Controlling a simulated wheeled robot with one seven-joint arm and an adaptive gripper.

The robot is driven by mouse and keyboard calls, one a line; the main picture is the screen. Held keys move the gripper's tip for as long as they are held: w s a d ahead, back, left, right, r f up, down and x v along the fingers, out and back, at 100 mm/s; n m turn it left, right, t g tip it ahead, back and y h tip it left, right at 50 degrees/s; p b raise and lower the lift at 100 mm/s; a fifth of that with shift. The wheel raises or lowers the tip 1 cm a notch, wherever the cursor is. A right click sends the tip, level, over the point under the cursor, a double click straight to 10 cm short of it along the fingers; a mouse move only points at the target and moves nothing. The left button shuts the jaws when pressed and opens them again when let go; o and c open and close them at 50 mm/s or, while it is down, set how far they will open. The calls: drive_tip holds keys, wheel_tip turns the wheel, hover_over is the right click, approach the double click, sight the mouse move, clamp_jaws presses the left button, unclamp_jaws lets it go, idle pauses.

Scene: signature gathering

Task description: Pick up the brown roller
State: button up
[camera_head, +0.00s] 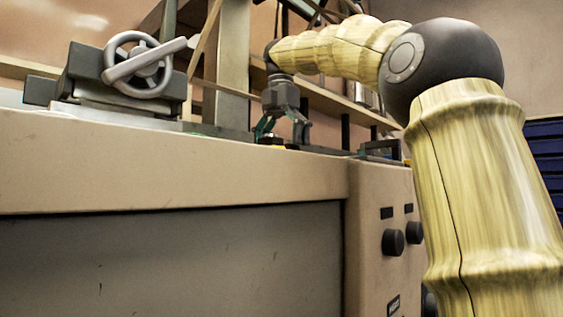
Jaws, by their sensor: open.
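My gripper (282,134) is in the back middle of the head view, pointing down just above the top surface of the beige machine bench (180,165). Its fingers are spread apart and I see nothing held between them. I cannot make out a brown roller. The low camera angle hides most of the bench top, and the spot under the fingers is too small to read.
A grey vise-like machine part with a handwheel (138,66) stands on the bench at left. A grey upright post (228,75) rises close to the left of the gripper. Black knobs (393,242) stick out of the bench front. Blue drawers (546,150) stand at far right.

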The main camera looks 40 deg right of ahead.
drive_tip(key=shift+c, duration=0.2)
drive_tip(key=c, duration=1.2)
drive_tip(key=shift+o, duration=0.2)
drive_tip(key=shift+r, duration=0.1)
